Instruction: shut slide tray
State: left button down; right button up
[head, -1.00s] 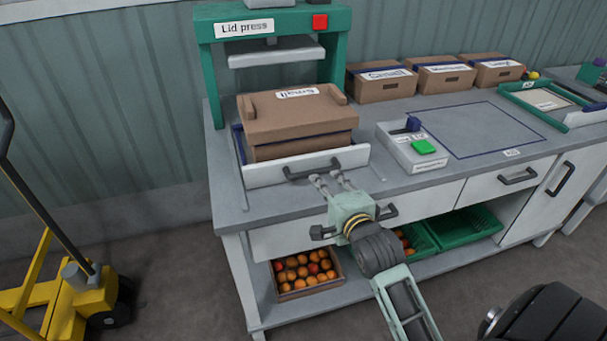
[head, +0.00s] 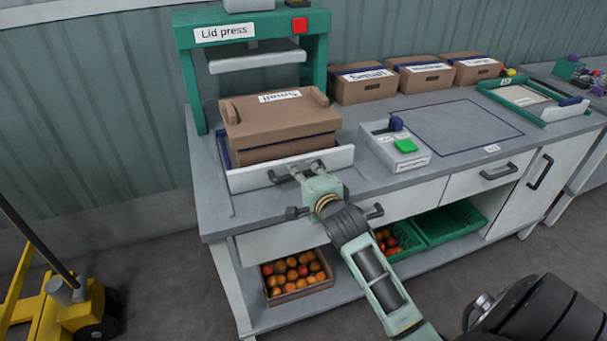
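The slide tray (head: 247,181) has a white front panel with a dark bar handle (head: 279,178). It sticks out in front of the green lid press (head: 190,85). A lidded cardboard box (head: 280,127) sits in it, its label upside down. My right gripper (head: 304,167) is at the handle, its fingers apart and pointing toward the panel. It covers the handle's right part; whether the fingers touch the handle or panel is hard to tell. My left gripper is not in view.
A control box with a green button (head: 405,146) stands right of the tray. Labelled cartons (head: 363,87) line the back of the bench (head: 350,110). A fruit crate (head: 297,285) and green crates (head: 449,226) are on the lower shelf. A yellow pallet truck (head: 65,309) stands left.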

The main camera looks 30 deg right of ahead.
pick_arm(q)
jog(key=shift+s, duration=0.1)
pick_arm(e)
grip_shut()
